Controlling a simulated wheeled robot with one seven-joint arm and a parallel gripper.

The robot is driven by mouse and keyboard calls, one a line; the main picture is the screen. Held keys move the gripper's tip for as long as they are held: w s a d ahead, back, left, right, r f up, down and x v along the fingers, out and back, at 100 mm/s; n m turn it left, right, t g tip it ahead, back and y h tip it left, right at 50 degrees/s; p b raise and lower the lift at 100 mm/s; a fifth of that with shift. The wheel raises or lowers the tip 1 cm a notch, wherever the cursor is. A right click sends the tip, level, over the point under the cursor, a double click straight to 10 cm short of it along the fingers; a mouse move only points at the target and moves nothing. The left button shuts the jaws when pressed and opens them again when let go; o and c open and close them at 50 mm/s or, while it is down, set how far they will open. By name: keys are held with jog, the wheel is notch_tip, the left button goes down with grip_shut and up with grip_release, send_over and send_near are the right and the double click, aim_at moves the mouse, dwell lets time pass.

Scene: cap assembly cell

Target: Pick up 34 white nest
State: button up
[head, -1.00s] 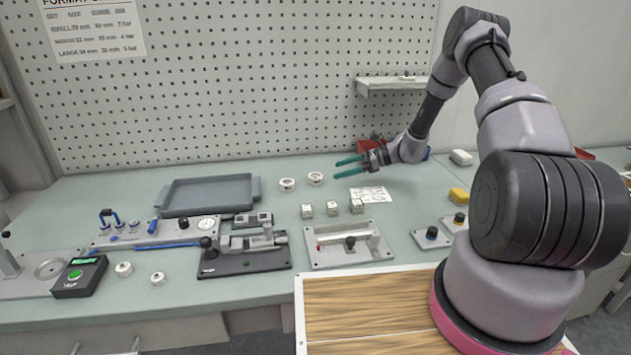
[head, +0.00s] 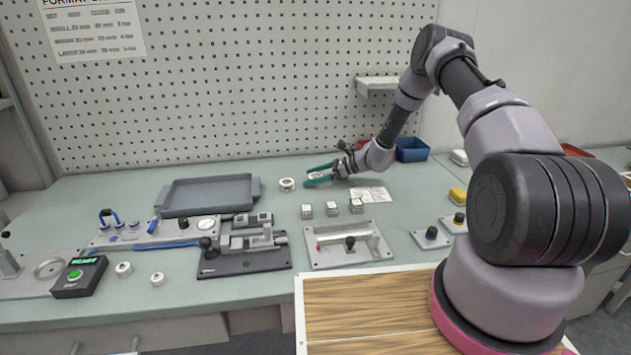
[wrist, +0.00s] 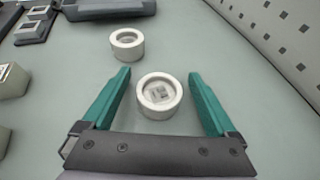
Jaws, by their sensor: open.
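Two white ring-shaped nests stand on the bench near the pegboard. One nest (wrist: 159,95) lies between the open green fingers of my gripper (wrist: 160,92) in the wrist view, with a gap on each side. In the head view my gripper (head: 318,174) is low over the bench, its fingers mostly hiding that nest. The other nest (head: 287,184) stands just left of the fingers, and it also shows in the wrist view (wrist: 127,44), beyond the fingertips. I cannot read a number on either nest.
A grey tray (head: 207,193) stands to the left. Several small white blocks (head: 332,208) sit in front of my gripper, near a printed sheet (head: 370,194). A blue bin (head: 411,150) stands behind my wrist. Two smaller white rings (head: 124,269) are at the front left.

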jog(key=shift+c, duration=0.3)
jog(key=c, duration=1.3)
